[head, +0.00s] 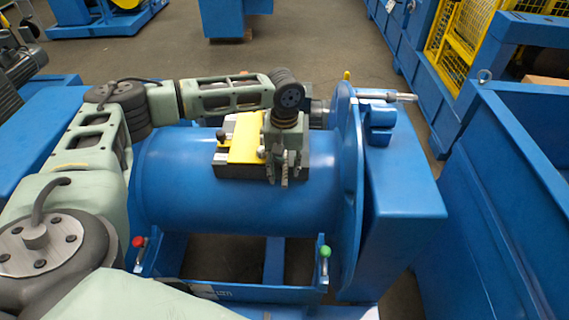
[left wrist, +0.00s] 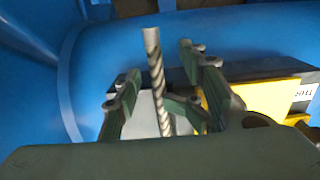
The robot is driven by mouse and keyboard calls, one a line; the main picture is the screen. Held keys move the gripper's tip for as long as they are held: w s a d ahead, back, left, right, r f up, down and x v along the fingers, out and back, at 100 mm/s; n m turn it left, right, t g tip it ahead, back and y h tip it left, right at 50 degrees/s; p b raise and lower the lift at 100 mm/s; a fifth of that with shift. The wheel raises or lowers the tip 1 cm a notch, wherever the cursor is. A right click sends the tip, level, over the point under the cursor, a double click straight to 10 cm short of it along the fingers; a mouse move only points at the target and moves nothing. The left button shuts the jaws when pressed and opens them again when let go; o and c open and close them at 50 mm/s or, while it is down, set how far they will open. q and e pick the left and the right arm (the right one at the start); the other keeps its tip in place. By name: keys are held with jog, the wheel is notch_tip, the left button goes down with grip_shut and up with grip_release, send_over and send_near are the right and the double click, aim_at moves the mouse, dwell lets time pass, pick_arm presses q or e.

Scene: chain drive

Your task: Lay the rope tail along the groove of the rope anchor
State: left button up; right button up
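The rope anchor (head: 246,139) is a yellow block on a dark base with light grey plates, on top of the blue drum (head: 180,180). It also shows in the left wrist view as a yellow part (left wrist: 258,99) beside a grey plate. My left gripper (head: 279,182) points down at the anchor's right part. In the left wrist view, the rope tail (left wrist: 156,75), a grey twisted piece, stands between the fingers of my left gripper (left wrist: 158,70), with gaps visible on both sides. The groove is not clearly visible. My right gripper is not in view.
The drum's blue flange (head: 348,160) and a blue housing (head: 405,190) stand right of the gripper. A red-knobbed lever (head: 138,242) and a green-knobbed lever (head: 325,252) are at the frame's front. A large blue bin (head: 500,170) stands far right.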

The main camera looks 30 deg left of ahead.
pick_arm(q)
jog(key=shift+a+r, duration=0.1)
jog(key=shift+w+r, duration=0.1)
jog(key=shift+r, duration=0.1)
notch_tip(320, 180, up, 8)
jog(key=shift+f, duration=0.25)
dwell(0.3)
